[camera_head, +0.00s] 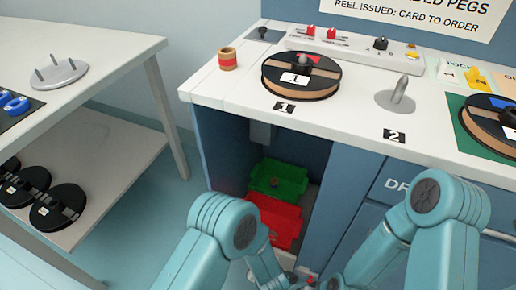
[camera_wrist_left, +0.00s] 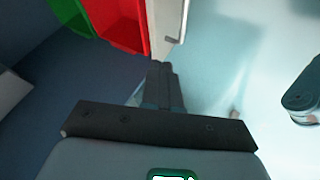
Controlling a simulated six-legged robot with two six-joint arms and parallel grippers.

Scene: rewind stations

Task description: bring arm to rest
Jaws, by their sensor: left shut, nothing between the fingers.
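In the left wrist view my left gripper (camera_wrist_left: 160,78) is shut, with its dark fingers together and nothing between them. It points down, close to a white panel edge with a handle (camera_wrist_left: 180,25) and a red bin (camera_wrist_left: 122,22). In the head view my left arm (camera_head: 225,222) reaches down in front of the open cabinet bay, and its fingers are not clearly seen. My right arm (camera_head: 445,200) bends down in front of the drawer fronts. Its fingertips are not seen.
The white bench (camera_head: 350,95) holds a reel (camera_head: 327,83), a bare peg (camera_head: 400,92), a wooden cup (camera_head: 227,59) and a control panel (camera_head: 345,43). The open bay below holds a green bin (camera_head: 282,178) and the red bin (camera_head: 275,219). A side table (camera_head: 95,42) stands left.

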